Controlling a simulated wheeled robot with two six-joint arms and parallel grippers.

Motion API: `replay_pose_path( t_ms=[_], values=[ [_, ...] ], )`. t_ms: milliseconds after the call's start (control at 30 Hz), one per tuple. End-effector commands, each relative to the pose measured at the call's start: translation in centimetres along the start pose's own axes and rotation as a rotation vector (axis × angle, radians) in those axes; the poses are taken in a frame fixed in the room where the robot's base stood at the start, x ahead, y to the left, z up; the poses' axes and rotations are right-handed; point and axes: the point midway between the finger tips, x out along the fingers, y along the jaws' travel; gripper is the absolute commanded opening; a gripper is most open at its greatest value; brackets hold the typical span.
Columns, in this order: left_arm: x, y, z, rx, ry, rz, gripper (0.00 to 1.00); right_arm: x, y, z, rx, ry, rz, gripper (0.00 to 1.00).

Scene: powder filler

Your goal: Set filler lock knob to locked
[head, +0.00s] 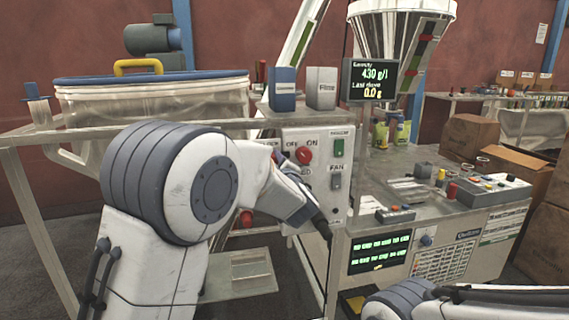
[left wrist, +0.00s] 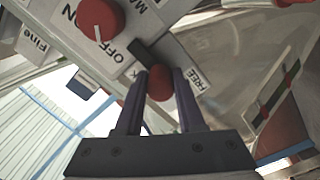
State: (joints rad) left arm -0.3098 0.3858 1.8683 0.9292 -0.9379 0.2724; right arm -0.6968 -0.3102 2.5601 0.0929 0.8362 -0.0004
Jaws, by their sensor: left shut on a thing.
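The filler's front panel (head: 318,135) stands ahead in the head view. In the left wrist view my left gripper (left wrist: 160,90) is shut on a small red knob (left wrist: 160,80), with one dark finger on each side. A "FREE" label (left wrist: 196,80) lies to its right, and a partly covered label ending in "K" lies to its left. A dark bar (left wrist: 145,52) shows just above the held knob; I cannot tell which setting the knob has. In the head view my own arm covers most of this spot. My right gripper is not visible.
A larger red ON/OFF knob (head: 304,155), also in the left wrist view (left wrist: 100,17), sits close beside the held knob. A fan switch (head: 336,180) is to its right. A display (head: 369,80) and a funnel hopper (head: 402,35) stand above. A blue-rimmed tub (head: 150,105) is at left.

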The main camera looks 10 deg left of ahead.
Motion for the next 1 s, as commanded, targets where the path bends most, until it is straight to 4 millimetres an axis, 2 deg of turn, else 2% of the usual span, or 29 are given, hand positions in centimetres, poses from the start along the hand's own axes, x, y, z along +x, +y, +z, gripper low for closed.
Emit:
replay_pose_path(
  t_ms=[267, 300, 367, 767, 867, 1000],
  values=[
    [0.0, -0.1, 0.1, 0.002, -0.004, -0.002, 0.0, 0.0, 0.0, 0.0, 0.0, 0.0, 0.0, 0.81],
    [0.1, -0.1, 0.1, 0.002, -0.004, -0.002, 0.45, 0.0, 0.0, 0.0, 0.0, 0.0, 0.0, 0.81],
    [0.1, -0.1, 0.1, 0.002, -0.005, -0.002, 0.68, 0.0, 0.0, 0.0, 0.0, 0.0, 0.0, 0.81],
    [-0.5, -0.1, -0.1, 0.001, -0.001, -0.002, 0.68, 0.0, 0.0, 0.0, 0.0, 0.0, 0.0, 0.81],
    [-1.8, 0.1, 0.0, 0.001, -0.004, 0.001, 0.68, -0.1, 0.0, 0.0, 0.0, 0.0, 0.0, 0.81],
    [-4.7, 0.1, 0.0, 0.001, -0.004, 0.002, 0.68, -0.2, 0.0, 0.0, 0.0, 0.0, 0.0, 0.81]
  ],
)
